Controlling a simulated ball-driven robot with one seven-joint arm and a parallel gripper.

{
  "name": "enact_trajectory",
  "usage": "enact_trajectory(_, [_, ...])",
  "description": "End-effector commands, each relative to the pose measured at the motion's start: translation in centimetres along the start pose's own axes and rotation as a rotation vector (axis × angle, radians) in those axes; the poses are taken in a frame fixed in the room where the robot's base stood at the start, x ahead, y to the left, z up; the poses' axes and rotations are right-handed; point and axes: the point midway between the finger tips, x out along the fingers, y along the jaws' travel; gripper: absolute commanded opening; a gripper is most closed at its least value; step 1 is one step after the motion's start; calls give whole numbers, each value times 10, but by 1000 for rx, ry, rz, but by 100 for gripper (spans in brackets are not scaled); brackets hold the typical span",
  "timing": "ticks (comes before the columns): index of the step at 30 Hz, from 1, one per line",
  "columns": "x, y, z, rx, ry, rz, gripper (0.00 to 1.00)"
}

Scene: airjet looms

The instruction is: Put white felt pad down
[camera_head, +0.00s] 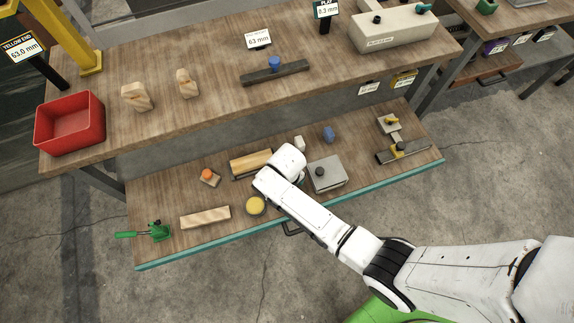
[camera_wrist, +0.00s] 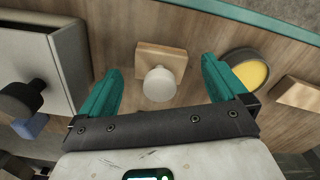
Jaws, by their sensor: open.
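A wooden block (camera_wrist: 172,52) with a white round knob (camera_wrist: 159,84) shows in the wrist view; I take it for the white felt pad. It appears to rest on the wooden drawer surface. My gripper (camera_wrist: 161,66) is open, with one teal finger on each side of the knob and visible gaps to both. In the head view my arm's end hides this block and my fingers. A yellow round pad (camera_head: 255,205) lies just left of my arm and shows at right in the wrist view (camera_wrist: 252,74).
The drawer, with a teal front edge (camera_head: 220,242), also holds a grey box with a black knob (camera_head: 327,174), a wooden bar (camera_head: 205,217), an orange-knobbed block (camera_head: 209,177), a wooden roll (camera_head: 250,163) and a green tool (camera_head: 155,232). A red bin (camera_head: 70,145) stands on the bench above.

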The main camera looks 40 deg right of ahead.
Motion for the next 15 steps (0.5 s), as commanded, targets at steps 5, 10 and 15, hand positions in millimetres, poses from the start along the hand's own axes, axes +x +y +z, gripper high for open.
enact_trajectory(5, [-35, 0, 0, 0, 3, 0, 99])
enact_trajectory(10, [-70, 0, 0, 0, 2, 0, 99])
enact_trajectory(15, [-97, 0, 0, 0, 1, 0, 99])
